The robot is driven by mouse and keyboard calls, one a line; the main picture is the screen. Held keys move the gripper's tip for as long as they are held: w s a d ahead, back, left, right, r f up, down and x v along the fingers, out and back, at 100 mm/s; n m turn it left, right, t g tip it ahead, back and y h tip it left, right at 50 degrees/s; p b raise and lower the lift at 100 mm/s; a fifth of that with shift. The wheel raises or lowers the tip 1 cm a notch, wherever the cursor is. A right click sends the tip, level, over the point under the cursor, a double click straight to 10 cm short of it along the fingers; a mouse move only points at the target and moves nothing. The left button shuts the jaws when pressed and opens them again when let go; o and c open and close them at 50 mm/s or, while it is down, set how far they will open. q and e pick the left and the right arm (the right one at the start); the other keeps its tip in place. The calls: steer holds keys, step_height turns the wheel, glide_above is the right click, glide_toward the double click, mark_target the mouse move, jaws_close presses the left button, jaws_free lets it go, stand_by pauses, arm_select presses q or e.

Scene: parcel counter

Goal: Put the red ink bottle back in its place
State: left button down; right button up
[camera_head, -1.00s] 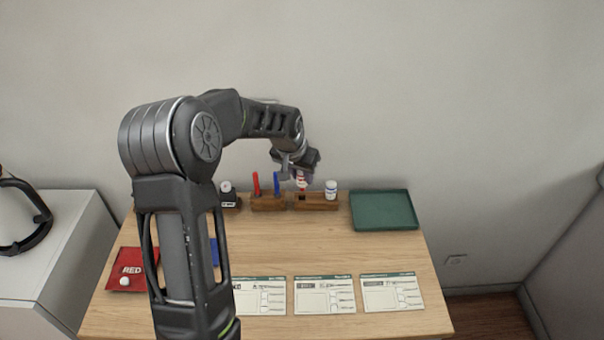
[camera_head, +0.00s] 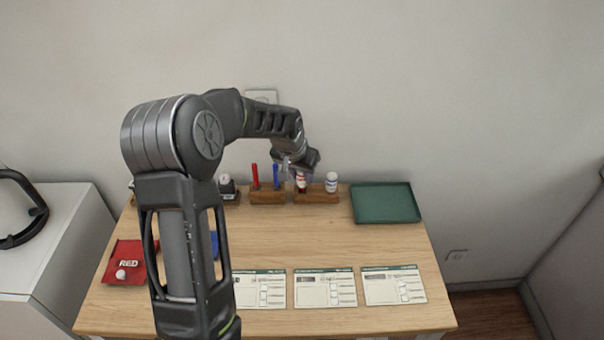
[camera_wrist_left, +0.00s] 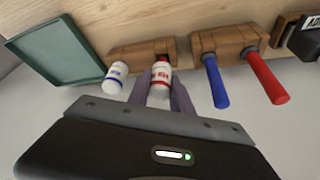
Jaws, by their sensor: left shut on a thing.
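The red ink bottle (camera_head: 301,183), white with a red-marked label, is between the fingers of my left gripper (camera_head: 300,175), which is shut on it. It also shows in the left wrist view (camera_wrist_left: 160,76), at the left hole of a wooden two-place holder (camera_head: 322,197). The bottle looks upright and its lower end is at the holder; I cannot tell whether it rests on the bottom of the hole. A white bottle with a blue label (camera_head: 332,182) stands in the holder's right place. My right gripper is not in view.
A wooden pen holder (camera_head: 267,197) with a red pen (camera_head: 255,176) and a blue pen (camera_head: 276,177) stands close to the left. A dark stamp (camera_head: 228,188) is beyond it. A green tray (camera_head: 385,204) lies to the right. Printed forms (camera_head: 325,288) lie in front.

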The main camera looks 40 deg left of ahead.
arm_select(q)
steer(key=shift+f+b, duration=0.45)
steer(key=shift+f, duration=0.25)
steer(key=shift+f, duration=0.15)
steer(key=c, duration=1.3)
jaws_free()
steer(key=shift+c, duration=0.2)
steer(key=shift+p+v, duration=1.2)
steer(key=shift+v, duration=1.45)
steer(key=shift+o, duration=0.4)
steer(key=o, duration=0.5)
steer(key=shift+c, duration=0.2)
